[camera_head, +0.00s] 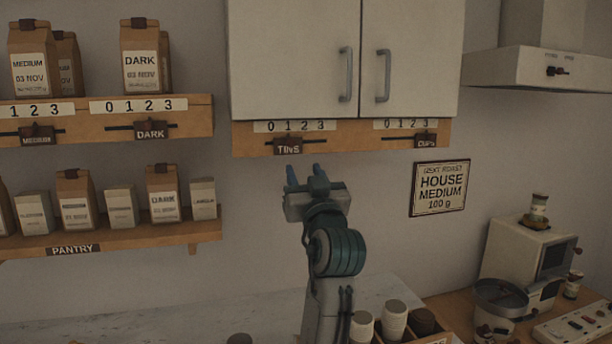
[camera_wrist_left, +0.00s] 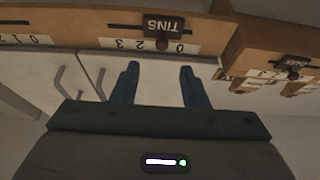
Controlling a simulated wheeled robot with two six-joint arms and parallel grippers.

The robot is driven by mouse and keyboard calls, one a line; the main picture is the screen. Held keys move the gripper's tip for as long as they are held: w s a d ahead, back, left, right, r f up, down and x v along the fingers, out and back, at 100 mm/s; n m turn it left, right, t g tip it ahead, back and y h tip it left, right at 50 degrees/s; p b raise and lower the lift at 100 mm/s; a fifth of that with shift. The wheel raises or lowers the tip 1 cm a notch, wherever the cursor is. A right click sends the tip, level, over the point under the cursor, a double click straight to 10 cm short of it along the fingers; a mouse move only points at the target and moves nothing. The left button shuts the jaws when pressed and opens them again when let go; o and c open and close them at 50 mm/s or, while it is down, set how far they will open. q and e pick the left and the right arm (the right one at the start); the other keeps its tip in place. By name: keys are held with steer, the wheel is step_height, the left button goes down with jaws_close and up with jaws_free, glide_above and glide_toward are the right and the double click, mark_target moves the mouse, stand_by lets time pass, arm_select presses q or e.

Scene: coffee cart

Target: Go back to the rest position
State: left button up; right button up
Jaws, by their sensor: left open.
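My left gripper (camera_head: 305,174) is raised in front of the wall, just below the TINS slider tag (camera_head: 288,146) under the white cabinet. Its two blue fingers are apart with nothing between them. In the left wrist view the gripper (camera_wrist_left: 160,85) also shows open and empty, with the TINS tag (camera_wrist_left: 163,26) beyond the fingertips and the picture upside down. I cannot tell whether the fingers touch the tag. My right gripper is in neither view.
Shelves with coffee bags (camera_head: 76,200) are on the left. The white cabinet (camera_head: 290,60) hangs above. Below stand several canisters (camera_head: 394,318), a white machine (camera_head: 528,258), a pan (camera_head: 500,296) and a power strip (camera_head: 575,328). A range hood (camera_head: 555,68) is at the right.

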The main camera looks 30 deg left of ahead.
arm_select(q)
steer(key=s+d+f+m+g+h, duration=0.1)
steer(key=s+f+m+h, duration=0.15)
steer(key=f, duration=0.95)
steer(key=s+f+m+g+h, duration=0.15)
steer(key=f+h, duration=0.25)
steer(key=f, duration=0.7)
steer(key=s+d+f+m+g+h, duration=0.1)
steer(key=s+f+m+h, duration=0.15)
steer(key=f, duration=0.95)
steer(key=s+d+f+m+g+h, duration=0.2)
steer(key=s+d+f+g+h, duration=0.15)
steer(key=s+f, duration=0.85)
steer(key=s+d+f+m+g+h, duration=0.3)
steer(key=s+f, duration=0.5)
steer(key=s, duration=0.7)
step_height(320, 180, down, 31)
steer(key=a+n+g+b, duration=0.2)
steer(key=a+g+b, duration=0.1)
steer(key=s+a+f+b, duration=0.1)
steer(key=s+f+b, duration=0.1)
steer(key=s+f, duration=1.7)
step_height(320, 180, down, 4)
steer(key=shift+s+f+g, duration=0.2)
steer(key=shift+s+g, duration=0.05)
steer(key=shift+g, duration=0.15)
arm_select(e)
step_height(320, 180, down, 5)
